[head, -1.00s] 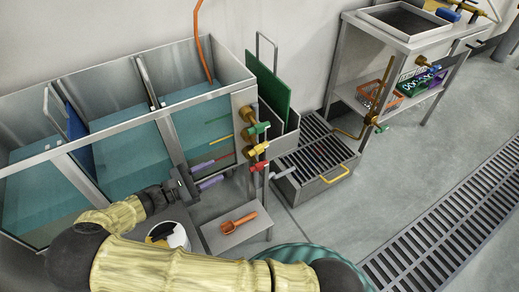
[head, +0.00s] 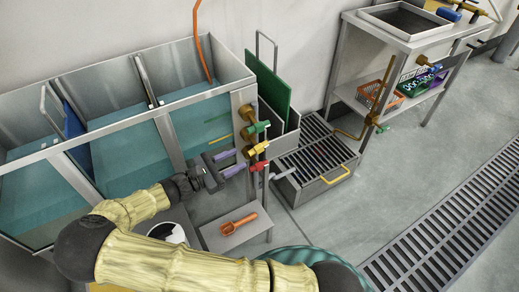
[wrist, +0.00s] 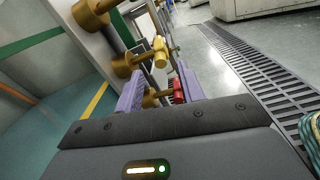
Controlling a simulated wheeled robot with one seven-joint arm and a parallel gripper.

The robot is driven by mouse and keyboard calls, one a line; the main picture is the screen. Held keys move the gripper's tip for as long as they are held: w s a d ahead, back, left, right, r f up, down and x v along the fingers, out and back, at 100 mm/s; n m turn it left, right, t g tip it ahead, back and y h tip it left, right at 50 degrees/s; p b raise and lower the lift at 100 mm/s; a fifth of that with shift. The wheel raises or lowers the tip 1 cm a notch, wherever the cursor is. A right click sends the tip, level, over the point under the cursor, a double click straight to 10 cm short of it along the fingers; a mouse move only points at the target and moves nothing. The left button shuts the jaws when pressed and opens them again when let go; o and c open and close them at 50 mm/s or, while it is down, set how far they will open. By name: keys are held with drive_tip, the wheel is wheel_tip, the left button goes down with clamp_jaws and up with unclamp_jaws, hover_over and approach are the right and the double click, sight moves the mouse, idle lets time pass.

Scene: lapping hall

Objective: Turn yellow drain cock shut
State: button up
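The yellow drain cock (head: 257,149) sits in the middle of a vertical row of brass cocks at the tank's right end, between a green-handled cock (head: 258,128) above and a red-handled cock (head: 258,166) below. In the wrist view the yellow handle (wrist: 160,52) is just beyond and above the fingertips. The red handle (wrist: 179,90) shows between the fingers, close to the right one. My gripper (head: 240,160) is open, with two purple fingers pointing at the cocks. It also shows in the wrist view (wrist: 160,72). I see no clear contact with the yellow handle.
The water-filled tank (head: 120,102) stands left of the cocks. An orange scoop (head: 238,222) lies on a low shelf (head: 215,238) below.

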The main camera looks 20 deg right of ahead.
sight(260, 148)
drive_tip(key=b+x, duration=0.1)
drive_tip(key=x, duration=0.8)
drive_tip(key=shift+d+b, duration=0.25)
drive_tip(key=shift+b, duration=0.15)
drive_tip(key=shift+c, duration=0.2)
clamp_jaws()
